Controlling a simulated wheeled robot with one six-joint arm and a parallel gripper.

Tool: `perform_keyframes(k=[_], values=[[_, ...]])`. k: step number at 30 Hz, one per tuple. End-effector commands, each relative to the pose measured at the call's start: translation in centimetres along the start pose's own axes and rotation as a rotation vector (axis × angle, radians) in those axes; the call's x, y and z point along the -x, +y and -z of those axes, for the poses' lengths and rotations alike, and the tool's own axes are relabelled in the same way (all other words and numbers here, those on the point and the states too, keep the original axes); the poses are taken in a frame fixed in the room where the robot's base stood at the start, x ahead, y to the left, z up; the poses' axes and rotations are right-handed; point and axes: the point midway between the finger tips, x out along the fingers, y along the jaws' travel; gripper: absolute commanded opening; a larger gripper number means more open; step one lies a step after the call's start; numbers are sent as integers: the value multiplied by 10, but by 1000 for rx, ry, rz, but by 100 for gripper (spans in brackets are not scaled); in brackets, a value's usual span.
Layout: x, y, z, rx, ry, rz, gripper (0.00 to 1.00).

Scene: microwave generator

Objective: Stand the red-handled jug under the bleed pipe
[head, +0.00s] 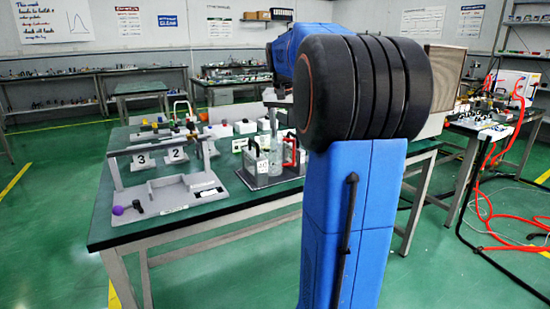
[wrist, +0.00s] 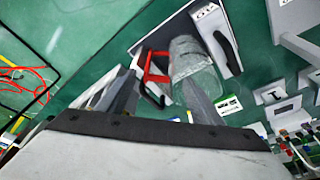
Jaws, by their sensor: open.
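The red-handled jug is a clear vessel with a red handle. In the wrist view the jug (wrist: 190,58) lies just beyond my fingers, with its red handle (wrist: 155,68) in the gap between the fingertips. My gripper (wrist: 160,82) is open; I cannot tell whether either finger touches the handle. In the head view the jug's red handle (head: 289,150) shows on the bench, partly behind my arm, which hides my gripper. I cannot make out the bleed pipe for certain.
The grey tray (head: 262,182) holds the jugs. Red hoses (head: 482,190) hang at right.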

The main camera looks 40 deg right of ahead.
Motion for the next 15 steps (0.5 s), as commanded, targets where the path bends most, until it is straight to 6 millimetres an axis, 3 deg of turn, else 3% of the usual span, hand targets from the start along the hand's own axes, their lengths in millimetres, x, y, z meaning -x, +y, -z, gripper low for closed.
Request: perform_keyframes(k=[7, 15], values=[[-33, 4, -1, 0, -2, -1, 60], [-40, 4, -1, 0, 0, 0, 60]])
